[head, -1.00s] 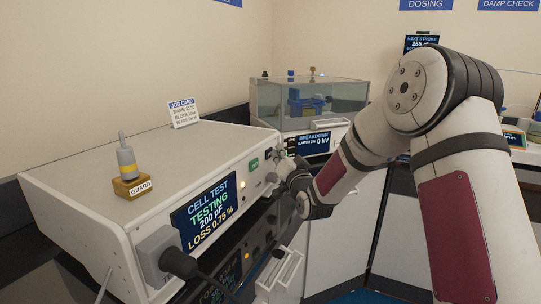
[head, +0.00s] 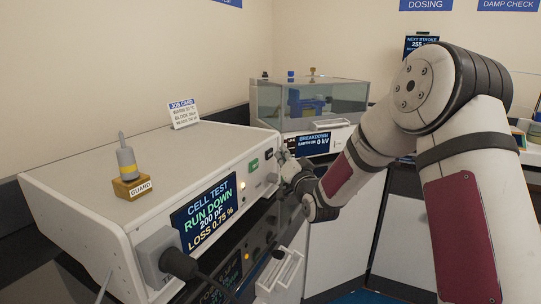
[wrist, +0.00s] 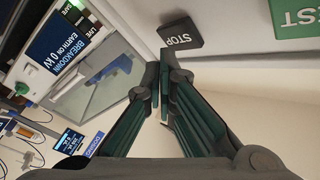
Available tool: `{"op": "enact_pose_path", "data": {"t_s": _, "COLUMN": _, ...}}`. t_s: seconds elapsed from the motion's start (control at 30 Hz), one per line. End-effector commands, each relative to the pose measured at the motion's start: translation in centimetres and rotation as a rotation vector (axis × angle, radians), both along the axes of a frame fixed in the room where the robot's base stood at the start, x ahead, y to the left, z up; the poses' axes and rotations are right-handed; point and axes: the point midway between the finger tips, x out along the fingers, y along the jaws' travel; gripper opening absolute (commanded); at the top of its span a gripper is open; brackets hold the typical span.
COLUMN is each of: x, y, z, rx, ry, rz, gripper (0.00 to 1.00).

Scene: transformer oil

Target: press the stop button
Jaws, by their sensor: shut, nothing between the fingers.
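The dark STOP button (wrist: 181,33) shows at the top centre of the wrist view, on the pale front panel of the cell test unit (head: 130,160). The green TEST button (wrist: 300,18) is to its right in that view. The unit's screen (head: 205,213) reads "RUN DOWN", 200 pF, loss 0.75 %. My gripper (wrist: 163,68) is shut and empty, its fingertips close to the lower left of the STOP button; I cannot tell whether they touch it. In the head view my gripper (head: 284,158) is at the far end of the panel and partly hides that area.
A grey plug with a cable (head: 160,258) sticks out of the unit's near front. A guard piece (head: 130,170) and a job card (head: 183,113) stand on top. The breakdown tester (head: 310,105) stands behind the gripper.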

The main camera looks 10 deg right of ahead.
Motion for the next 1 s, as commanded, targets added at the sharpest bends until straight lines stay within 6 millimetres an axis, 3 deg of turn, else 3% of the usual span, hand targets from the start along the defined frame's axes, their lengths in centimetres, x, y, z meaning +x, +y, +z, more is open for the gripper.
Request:
{"op": "enact_pose_path", "data": {"t_s": 0.27, "x": -0.1, "y": -0.2, "z": 0.0, "rx": 0.000, "ry": 0.000, "rz": 0.000, "gripper": 0.00}}
{"op": "enact_pose_path", "data": {"t_s": 0.8, "x": -2.7, "y": -3.8, "z": 0.1, "rx": 0.000, "ry": 0.000, "rz": -0.001, "gripper": 0.00}}
{"op": "enact_pose_path", "data": {"t_s": 1.0, "x": -2.9, "y": -4.0, "z": 0.0, "rx": 0.000, "ry": 0.000, "rz": 0.000, "gripper": 0.00}}
